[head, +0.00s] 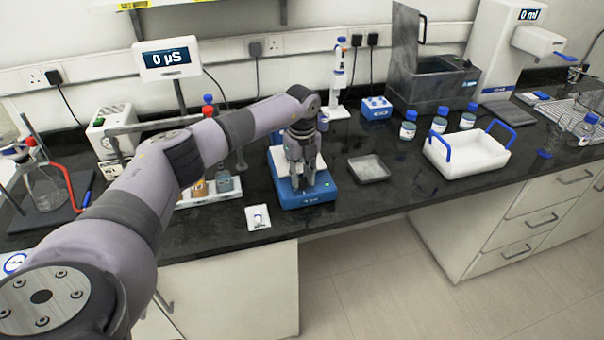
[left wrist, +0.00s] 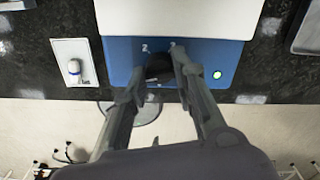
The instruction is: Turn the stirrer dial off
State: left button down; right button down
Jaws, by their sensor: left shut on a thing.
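The stirrer (head: 312,200) is a blue unit with a white top plate, standing near the front edge of the bench. In the left wrist view, its blue front (left wrist: 118,58) shows a dark dial (left wrist: 158,68) and a lit green lamp (left wrist: 217,75). A small white mark shows on the panel left of the dial. My left gripper (head: 303,180) reaches down over the stirrer's front, and its fingers (left wrist: 160,72) are shut on the dial. The fingers partly hide the dial, so I cannot read its setting. My right gripper is in neither view.
A white pad with a small capped item (head: 258,217) lies left of the stirrer. A grey tray (head: 369,168) lies to its right, then a white blue-handled carrier (head: 470,158). A bottle rack (head: 208,195) and a meter (head: 166,58) stand left. The bench front is mostly clear.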

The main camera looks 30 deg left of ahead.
pick_arm(q)
jog(key=n, duration=0.2)
jog(key=n+p, duration=0.1)
jog(key=shift+w+r+n, duration=0.1)
jog(key=shift+r+n, duration=0.15)
jog(key=shift+n, duration=0.15)
jog(key=n+p, duration=0.1)
jog(key=n, duration=0.2)
jog(key=shift+n, duration=0.3)
jog(key=n+p, duration=0.2)
jog(key=n, duration=0.1)
jog(key=shift+n, duration=0.3)
jog(key=shift+n+p, duration=1.15)
jog(key=shift+n, duration=0.95)
jog(key=c, duration=1.7)
grip_release()
jog(key=shift+o, duration=0.6)
jog(key=shift+f, duration=0.1)
